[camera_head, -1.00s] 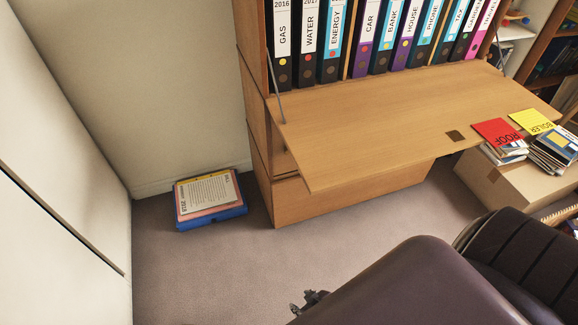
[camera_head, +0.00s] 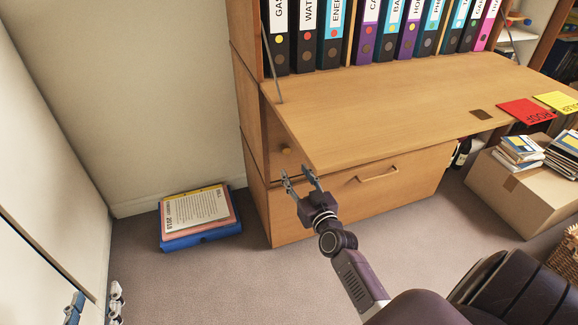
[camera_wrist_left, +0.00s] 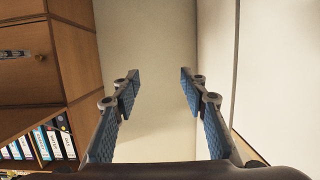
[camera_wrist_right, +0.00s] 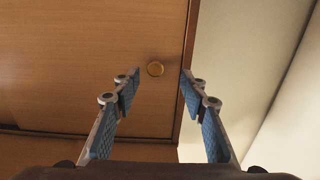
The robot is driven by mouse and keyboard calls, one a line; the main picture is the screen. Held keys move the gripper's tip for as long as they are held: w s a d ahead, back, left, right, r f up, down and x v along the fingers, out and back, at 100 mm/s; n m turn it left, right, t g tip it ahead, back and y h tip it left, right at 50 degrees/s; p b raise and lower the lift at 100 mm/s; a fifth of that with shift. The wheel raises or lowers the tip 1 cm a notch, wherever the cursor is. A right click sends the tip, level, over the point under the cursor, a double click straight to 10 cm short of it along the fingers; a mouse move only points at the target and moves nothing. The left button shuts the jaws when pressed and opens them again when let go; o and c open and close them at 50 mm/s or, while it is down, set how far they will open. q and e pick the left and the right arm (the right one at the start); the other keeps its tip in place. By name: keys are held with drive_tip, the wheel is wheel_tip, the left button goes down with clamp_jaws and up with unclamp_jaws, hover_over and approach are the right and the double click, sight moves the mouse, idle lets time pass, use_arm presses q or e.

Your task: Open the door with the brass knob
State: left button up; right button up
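The brass knob (camera_head: 285,149) sits on a wooden door under the cabinet's fold-down flap; the flap hides most of that door. The door (camera_wrist_right: 80,50) looks shut in the right wrist view, with the knob (camera_wrist_right: 155,68) ahead between my right fingers. My right gripper (camera_head: 302,178) is open and empty, just in front of and below the knob, apart from it. My left gripper (camera_head: 95,302) is at the lower left edge by the wall, open and empty in its wrist view (camera_wrist_left: 158,85). The knob also shows at the left there (camera_wrist_left: 40,57).
The lowered flap (camera_head: 400,110) juts out above the door. A drawer with a handle (camera_head: 378,174) is below. A blue folder stack (camera_head: 197,217) lies on the floor at left. A cardboard box (camera_head: 515,190) with books and a dark chair (camera_head: 500,300) are at right.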

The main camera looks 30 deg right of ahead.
sight(287, 152)
drive_tip(key=x, duration=0.2)
drive_tip(key=r+b+x, duration=0.1)
drive_tip(key=x, duration=0.2)
drive_tip(key=b+x, duration=0.1)
drive_tip(key=x, duration=0.1)
drive_tip(key=shift+w+d+r, duration=0.1)
drive_tip(key=shift+d+r, duration=0.05)
drive_tip(key=shift+d, duration=0.25)
drive_tip(key=shift+w, duration=0.4)
use_arm(q)
wheel_tip(287, 152, up, 13)
drive_tip(key=d+t+h, duration=0.1)
drive_tip(key=t, duration=0.5)
drive_tip(key=shift+s+d+h, duration=0.2)
drive_tip(key=shift+d+h, duration=0.05)
drive_tip(key=shift+h, duration=0.15)
drive_tip(key=shift+r, duration=0.1)
use_arm(e)
clamp_jaws()
